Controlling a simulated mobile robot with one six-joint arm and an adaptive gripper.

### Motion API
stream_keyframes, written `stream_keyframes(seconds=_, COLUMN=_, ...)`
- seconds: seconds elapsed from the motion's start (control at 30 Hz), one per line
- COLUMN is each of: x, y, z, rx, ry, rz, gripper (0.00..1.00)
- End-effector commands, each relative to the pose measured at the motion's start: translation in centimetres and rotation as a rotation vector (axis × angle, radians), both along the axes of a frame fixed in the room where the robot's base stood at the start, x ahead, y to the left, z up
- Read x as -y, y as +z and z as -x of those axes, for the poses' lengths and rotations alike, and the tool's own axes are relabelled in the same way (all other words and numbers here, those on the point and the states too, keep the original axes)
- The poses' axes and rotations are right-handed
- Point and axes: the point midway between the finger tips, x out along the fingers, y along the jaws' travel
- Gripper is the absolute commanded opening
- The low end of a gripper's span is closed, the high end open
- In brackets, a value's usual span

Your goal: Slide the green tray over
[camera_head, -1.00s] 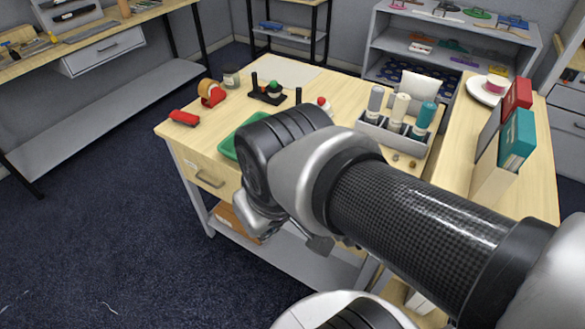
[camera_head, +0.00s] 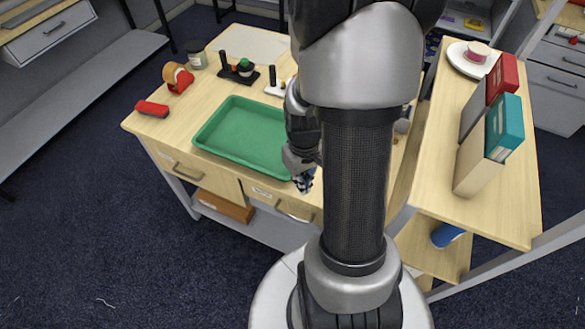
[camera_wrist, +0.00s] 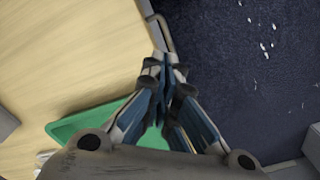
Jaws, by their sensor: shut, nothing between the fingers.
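The green tray (camera_head: 245,131) lies flat and empty on the wooden table, near its front edge. In the wrist view, part of the green tray (camera_wrist: 88,122) shows at the lower left, partly behind the gripper. My gripper (camera_head: 304,182) is by the tray's front right corner in the head view, pointing down close to the table's front edge. In the wrist view my gripper (camera_wrist: 164,66) has its fingers together with nothing between them. I cannot tell whether it touches the tray. My arm hides the area right of the tray.
A red stapler-like object (camera_head: 152,108), an orange tape dispenser (camera_head: 178,77), a jar (camera_head: 196,55) and a black stand (camera_head: 240,72) sit left of and behind the tray. A raised side table (camera_head: 500,215) with binders (camera_head: 503,128) stands right. Bare tabletop lies left of the tray.

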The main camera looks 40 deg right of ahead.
Motion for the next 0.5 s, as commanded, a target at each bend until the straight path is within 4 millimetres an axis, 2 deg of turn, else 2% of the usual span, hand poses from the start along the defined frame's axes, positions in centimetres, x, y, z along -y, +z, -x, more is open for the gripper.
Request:
stream_keyframes(seconds=0.03, x=-0.1, y=-1.5, z=0.1, rx=-0.004, ry=0.000, rz=-0.003, gripper=0.00)
stream_keyframes(seconds=0.1, x=-0.1, y=-3.0, z=0.1, rx=-0.005, ry=0.000, rz=-0.003, gripper=0.00)
stream_keyframes(seconds=0.37, x=-0.1, y=-8.5, z=0.1, rx=-0.004, ry=0.001, rz=-0.003, gripper=0.00)
stream_keyframes(seconds=0.4, x=0.2, y=-8.0, z=-1.1, rx=0.004, ry=0.004, rz=0.003, gripper=0.00)
stream_keyframes(seconds=0.5, x=0.5, y=-7.8, z=-2.5, rx=0.002, ry=0.002, rz=0.001, gripper=0.00)
